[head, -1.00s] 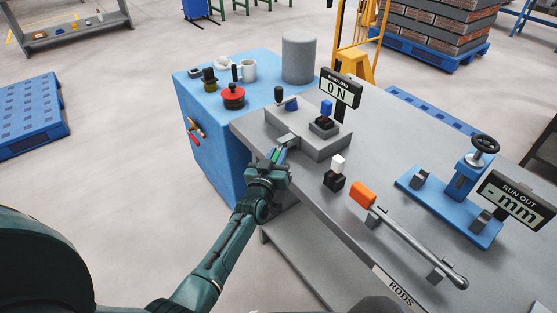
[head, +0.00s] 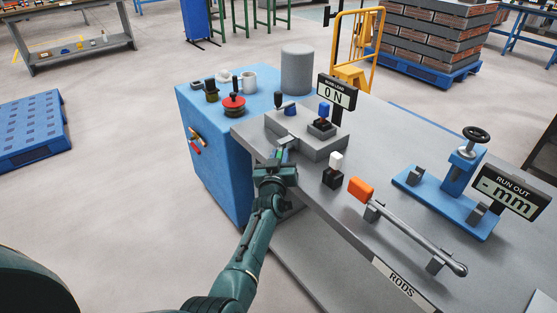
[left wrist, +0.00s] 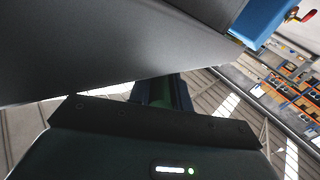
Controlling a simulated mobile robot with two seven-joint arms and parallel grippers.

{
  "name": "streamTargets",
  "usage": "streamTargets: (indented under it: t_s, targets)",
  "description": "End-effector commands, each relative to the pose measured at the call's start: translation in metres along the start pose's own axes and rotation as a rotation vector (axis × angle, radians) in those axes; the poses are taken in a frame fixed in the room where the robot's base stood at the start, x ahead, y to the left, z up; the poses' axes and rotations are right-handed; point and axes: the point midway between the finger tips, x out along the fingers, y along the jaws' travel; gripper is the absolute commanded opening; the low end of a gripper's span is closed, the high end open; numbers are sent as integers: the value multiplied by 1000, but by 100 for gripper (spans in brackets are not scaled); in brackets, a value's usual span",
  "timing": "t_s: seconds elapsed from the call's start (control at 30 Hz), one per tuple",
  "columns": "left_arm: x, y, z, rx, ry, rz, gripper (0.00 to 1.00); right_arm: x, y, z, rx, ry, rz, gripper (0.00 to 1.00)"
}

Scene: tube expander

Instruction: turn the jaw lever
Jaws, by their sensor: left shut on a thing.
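My left gripper (head: 278,159) is at the near left edge of the grey bench, in front of the grey block (head: 318,146). It is shut on a small green piece (left wrist: 165,104), which shows between the dark fingers in the left wrist view. I cannot tell for sure that this is the jaw lever; the fingers hide most of it. A flat grey bar (head: 286,140) reaches from the block toward the gripper. A black knob (head: 278,98) and a blue part stand on the block. My right gripper is not in view.
A blue-knobbed switch (head: 324,112) and a 0 N display (head: 336,92) are behind.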

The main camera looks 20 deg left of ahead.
Motion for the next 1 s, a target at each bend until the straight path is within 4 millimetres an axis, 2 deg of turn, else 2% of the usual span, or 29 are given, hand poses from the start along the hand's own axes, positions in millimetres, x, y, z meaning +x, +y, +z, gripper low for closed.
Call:
streamTargets:
  t_s: [0.03, 0.3, 0.33, 0.57, 1.0]
  targets:
    - [2, -4, -6, 0, 12, -7, 0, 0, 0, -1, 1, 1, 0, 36]
    - [2, -3, -5, 0, 11, -6, 0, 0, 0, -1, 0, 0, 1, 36]
    - [2, -3, -5, 0, 11, -6, 22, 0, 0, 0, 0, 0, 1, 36]
    - [1, -1, -2, 0, 5, -3, 41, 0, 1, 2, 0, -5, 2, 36]
    - [-1, 0, 0, 0, 0, 0, 41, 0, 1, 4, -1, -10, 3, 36]
